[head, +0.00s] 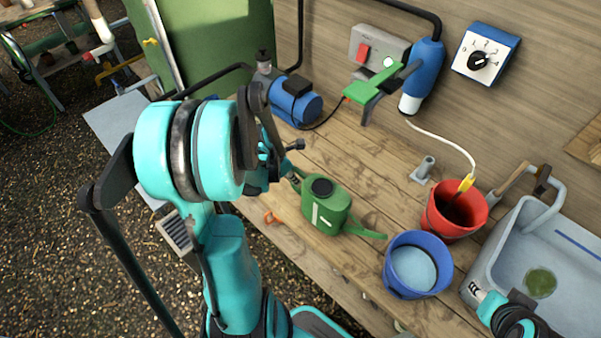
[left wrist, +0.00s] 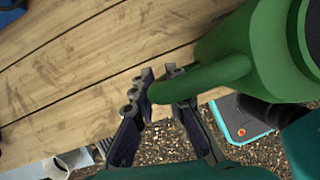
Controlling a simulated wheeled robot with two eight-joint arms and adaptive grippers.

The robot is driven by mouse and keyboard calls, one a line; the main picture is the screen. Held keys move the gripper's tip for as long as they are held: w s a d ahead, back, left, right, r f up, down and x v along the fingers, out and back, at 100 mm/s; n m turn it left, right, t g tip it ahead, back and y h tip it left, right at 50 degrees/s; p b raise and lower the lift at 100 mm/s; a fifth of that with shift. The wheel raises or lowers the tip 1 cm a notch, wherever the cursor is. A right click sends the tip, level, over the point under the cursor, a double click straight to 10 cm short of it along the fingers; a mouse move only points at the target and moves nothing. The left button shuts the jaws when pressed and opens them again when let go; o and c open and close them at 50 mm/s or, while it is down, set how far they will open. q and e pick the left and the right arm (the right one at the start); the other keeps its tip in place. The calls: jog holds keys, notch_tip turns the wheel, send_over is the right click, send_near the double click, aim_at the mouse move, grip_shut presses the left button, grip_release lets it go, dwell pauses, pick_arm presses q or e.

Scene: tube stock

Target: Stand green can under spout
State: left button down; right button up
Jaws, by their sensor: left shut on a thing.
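The green can (head: 323,212), with a dark round opening on top and a spout pointing right, is upright near the front edge of the wooden bench. My left gripper (head: 294,174) is at its left side, shut on the can's handle. In the left wrist view, the fingers (left wrist: 160,88) close around the green handle (left wrist: 205,76), with the can's body (left wrist: 250,45) at upper right. I cannot tell whether the can's base touches the bench. A grey bent pipe (head: 547,205) over the sink looks like a spout.
A blue bucket (head: 395,283) and a red bucket (head: 433,220) stand between the can and the grey sink (head: 490,262). A blue motor (head: 297,108) and a green-topped bracket (head: 372,86) stand behind. A teal and black piece (head: 515,315) shows at lower right.

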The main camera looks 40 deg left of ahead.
pick_arm(q)
jog(key=shift+w+d+f, duration=0.1)
jog(key=shift+w+d, duration=0.05)
jog(key=shift+d, duration=0.35)
jog(key=shift+w+d+f+b, duration=0.25)
jog(key=shift+w+f, duration=0.2)
jog(key=shift+w, duration=1.85)
jog(key=shift+w+d+f+b, duration=0.15)
jog(key=shift+w+f, duration=0.3)
jog(key=shift+w, duration=1.8)
jog(key=shift+w+d+f+b, duration=0.15)
jog(key=shift+w+f+b, duration=0.25)
jog(key=shift+w, duration=1.9)
pick_arm(e)
jog(key=shift+d+f, duration=0.55)
jog(key=shift+f, duration=0.15)
pick_arm(q)
jog(key=shift+f, duration=0.3)
pick_arm(e)
jog(key=shift+f, duration=0.3)
pick_arm(q)
jog(key=c, duration=1.5)
grip_release()
jog(key=shift+o, duration=0.2)
jog(key=v, duration=1.2)
